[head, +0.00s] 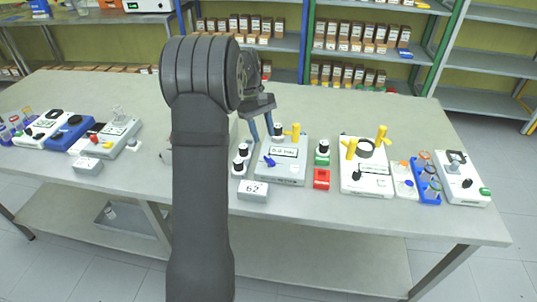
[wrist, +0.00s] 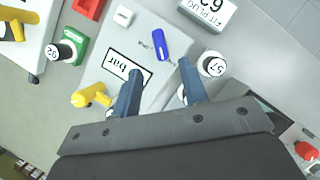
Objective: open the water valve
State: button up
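A blue lever handle (head: 269,161) sits on a grey panel box (head: 283,176) at the middle of the table. In the wrist view the blue handle (wrist: 159,44) lies just beyond the fingertips, roughly lined up with the gap between them. My gripper (head: 263,139) hangs over the back left part of this panel, its two blue-grey fingers pointing down. In the wrist view the gripper (wrist: 160,68) is open with nothing between the fingers. I cannot read any label naming the water valve.
A yellow valve (head: 294,132) stands at the panel's back, close to my fingers. Black-capped bottles (head: 241,158) stand left of the panel, and a green holder (head: 322,159) and red block (head: 321,179) right. A label block (head: 254,190) stands in front. Another panel (head: 367,185) has yellow valves.

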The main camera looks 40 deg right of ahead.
aim_at(269, 159)
jog(key=x, duration=0.8)
jog(key=shift+f, duration=0.1)
grip_shut()
